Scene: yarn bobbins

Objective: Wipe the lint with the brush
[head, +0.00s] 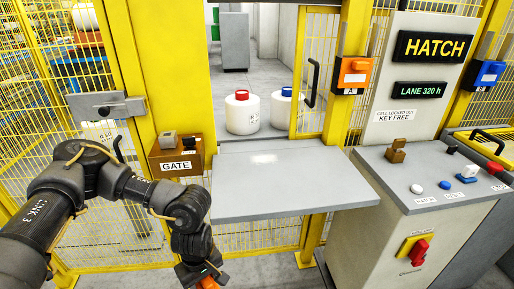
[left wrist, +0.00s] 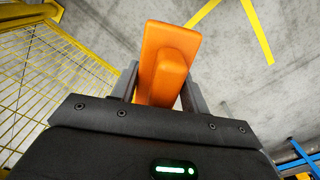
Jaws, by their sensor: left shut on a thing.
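My left gripper (head: 202,278) hangs low at the bottom of the head view, in front of the yellow fence. It is shut on an orange block-shaped thing (left wrist: 163,65), which stands between its two fingers in the left wrist view. The orange thing also shows in the head view (head: 209,283), mostly cut off by the bottom edge. I see no bristles on it, so I cannot tell whether it is the brush. I cannot make out any lint. My right gripper is not in view.
A bare grey shelf (head: 290,178) juts out below the hatch opening. Behind it stand two white bobbin-like containers, one red-topped (head: 242,112), one blue-topped (head: 284,108). A control console (head: 440,180) stands right. A GATE box (head: 175,158) is on the yellow post.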

